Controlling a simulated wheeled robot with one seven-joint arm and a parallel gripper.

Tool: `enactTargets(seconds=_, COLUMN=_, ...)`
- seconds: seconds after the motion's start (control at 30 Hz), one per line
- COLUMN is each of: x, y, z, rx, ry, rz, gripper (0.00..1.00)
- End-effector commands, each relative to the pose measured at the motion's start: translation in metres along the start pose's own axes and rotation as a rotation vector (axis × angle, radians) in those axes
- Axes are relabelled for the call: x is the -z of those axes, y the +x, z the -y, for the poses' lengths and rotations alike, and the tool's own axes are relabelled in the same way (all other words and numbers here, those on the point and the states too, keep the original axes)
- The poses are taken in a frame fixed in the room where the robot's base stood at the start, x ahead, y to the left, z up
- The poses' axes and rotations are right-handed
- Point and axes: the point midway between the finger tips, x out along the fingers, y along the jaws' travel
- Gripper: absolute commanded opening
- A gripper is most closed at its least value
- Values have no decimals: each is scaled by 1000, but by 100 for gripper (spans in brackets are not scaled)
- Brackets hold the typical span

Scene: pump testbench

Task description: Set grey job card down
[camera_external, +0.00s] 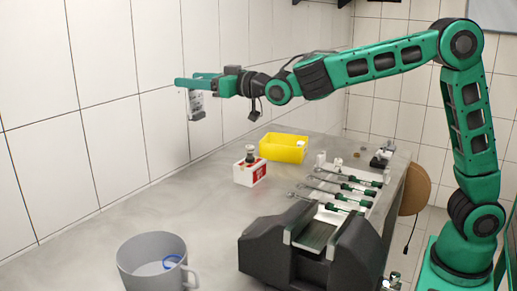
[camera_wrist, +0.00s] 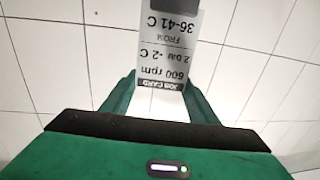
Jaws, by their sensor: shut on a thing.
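The grey job card (camera_wrist: 168,45) is a pale card with dark printing and a dark grey end, upside down in the wrist view. Its text reads "JOB CARD", "600 rpm", "2 bar -2 C", "FROM" and "36-41 C". My gripper (camera_external: 188,82) is shut on the card's edge. In the external view the card (camera_external: 195,105) hangs below the fingers, high above the table and near the tiled wall. The green fingers (camera_wrist: 160,103) show on both sides of the card in the wrist view.
A grey table (camera_external: 130,215) lies below. On it stand a grey bucket (camera_external: 135,262) with a blue ring inside, a red-white box (camera_external: 249,174), a yellow bin (camera_external: 284,148), several tools (camera_external: 340,188) and a dark machine (camera_external: 315,250). The table's left-middle is clear.

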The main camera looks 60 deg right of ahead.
Motion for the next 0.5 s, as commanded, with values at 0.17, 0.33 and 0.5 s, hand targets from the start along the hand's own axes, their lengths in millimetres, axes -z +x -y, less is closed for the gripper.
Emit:
enactTargets(seconds=0.17, x=-28, y=16, z=-29, rx=20, ry=0, rz=4, gripper=21)
enactTargets(seconds=0.33, x=-52, y=26, z=-55, rx=53, ry=1, rz=4, gripper=21)
enactTargets(seconds=0.5, x=-72, y=33, z=-81, rx=90, ry=1, rz=3, gripper=21)
